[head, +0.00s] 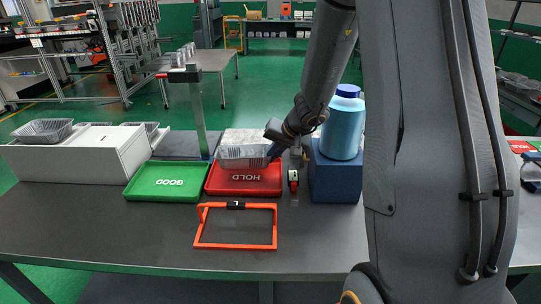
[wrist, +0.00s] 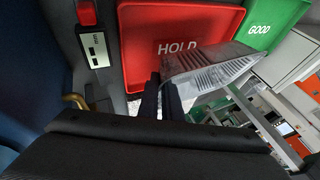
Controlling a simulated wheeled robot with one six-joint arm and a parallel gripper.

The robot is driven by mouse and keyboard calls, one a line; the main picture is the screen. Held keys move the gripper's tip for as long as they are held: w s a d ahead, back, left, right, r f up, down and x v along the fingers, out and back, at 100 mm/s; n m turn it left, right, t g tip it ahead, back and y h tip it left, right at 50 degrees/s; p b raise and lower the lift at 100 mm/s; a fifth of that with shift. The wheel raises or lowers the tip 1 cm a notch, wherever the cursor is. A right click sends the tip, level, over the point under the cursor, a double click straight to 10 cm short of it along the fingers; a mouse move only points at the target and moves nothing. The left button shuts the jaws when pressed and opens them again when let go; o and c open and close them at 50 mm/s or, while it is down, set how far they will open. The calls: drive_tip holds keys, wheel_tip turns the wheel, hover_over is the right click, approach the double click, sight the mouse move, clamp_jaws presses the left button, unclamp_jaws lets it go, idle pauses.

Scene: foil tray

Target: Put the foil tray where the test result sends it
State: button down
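The silver foil tray (head: 243,150) is at my gripper (head: 271,147), over the far part of the red HOLD tray (head: 243,187). In the wrist view the two dark fingers (wrist: 161,95) are close together at the near end of the foil tray (wrist: 208,66), with its rim apparently between them. The foil tray appears raised above the red tray; its exact height is hard to tell. The green GOOD tray (head: 165,183) lies just left of the red one and looks empty. A small device with a red top (head: 293,181) stands right of the red tray; its display (wrist: 97,48) is too small to read.
A white box (head: 75,160) with another foil tray (head: 43,129) on it stands at the left. An orange frame (head: 236,246) lies in front of the red tray. A blue bottle (head: 342,125) stands on a blue block (head: 334,180) at right. A grey post (head: 196,115) rises behind the trays.

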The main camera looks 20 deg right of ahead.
sight(266, 175)
wheel_tip(266, 175, down, 4)
drive_tip(key=shift+r+b, duration=0.1)
drive_tip(key=shift+b, duration=1.15)
drive_tip(key=f+b, duration=0.1)
drive_tip(key=b, duration=0.1)
drive_tip(key=shift+f+b, duration=0.3)
drive_tip(key=shift+f, duration=0.1)
drive_tip(key=shift+s, duration=0.1)
drive_tip(key=shift+d+b, duration=0.25)
drive_tip(key=shift+b, duration=0.1)
drive_tip(key=c, duration=1.9)
unclamp_jaws()
drive_tip(key=shift+o, duration=0.2)
drive_tip(key=shift+r, duration=0.15)
